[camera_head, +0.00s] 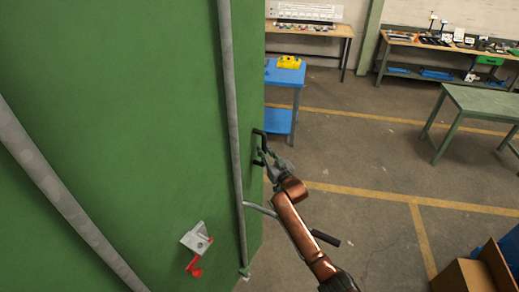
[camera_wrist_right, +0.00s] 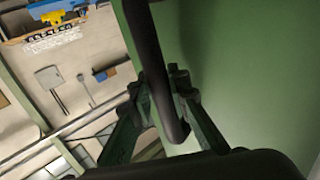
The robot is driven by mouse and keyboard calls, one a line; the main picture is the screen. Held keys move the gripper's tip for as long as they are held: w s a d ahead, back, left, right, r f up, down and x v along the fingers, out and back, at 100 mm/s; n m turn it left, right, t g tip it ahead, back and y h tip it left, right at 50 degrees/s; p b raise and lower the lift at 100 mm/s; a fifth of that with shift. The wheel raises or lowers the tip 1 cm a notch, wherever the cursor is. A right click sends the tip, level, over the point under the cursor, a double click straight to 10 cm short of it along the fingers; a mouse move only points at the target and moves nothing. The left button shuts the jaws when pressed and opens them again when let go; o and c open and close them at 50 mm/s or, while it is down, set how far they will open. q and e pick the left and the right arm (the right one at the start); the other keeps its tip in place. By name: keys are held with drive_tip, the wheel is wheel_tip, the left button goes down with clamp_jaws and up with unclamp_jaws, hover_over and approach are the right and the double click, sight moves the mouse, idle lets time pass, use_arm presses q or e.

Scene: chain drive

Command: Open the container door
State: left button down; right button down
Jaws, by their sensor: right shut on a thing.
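The green container door (camera_head: 160,110) fills the left of the head view. A black handle (camera_head: 257,142) stands out from its right edge. My right gripper (camera_head: 264,157) reaches this handle from the right and is shut on it. In the right wrist view the dark handle bar (camera_wrist_right: 150,60) runs between the two fingers of the gripper (camera_wrist_right: 168,92), with the green door panel (camera_wrist_right: 230,70) to the right. A grey lock rod (camera_head: 230,100) runs down the door, and a bent lever with a black grip (camera_head: 325,238) sticks out near my forearm. My left gripper is not in view.
A red and grey latch (camera_head: 196,240) sits low on the door. A blue cart (camera_head: 284,75) stands behind the door edge. A green table (camera_head: 485,105) is at the right, and cardboard boxes (camera_head: 470,274) are at the lower right. The floor between is clear.

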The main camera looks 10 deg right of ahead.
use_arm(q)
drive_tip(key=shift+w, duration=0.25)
use_arm(e)
drive_tip(key=shift+w, duration=0.1)
drive_tip(key=shift+w+a, duration=0.2)
drive_tip(key=shift+w, duration=0.05)
drive_tip(key=c, duration=1.8)
unclamp_jaws()
drive_tip(key=shift+s, duration=0.1)
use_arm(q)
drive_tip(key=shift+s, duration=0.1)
use_arm(e)
drive_tip(key=v, duration=1.2)
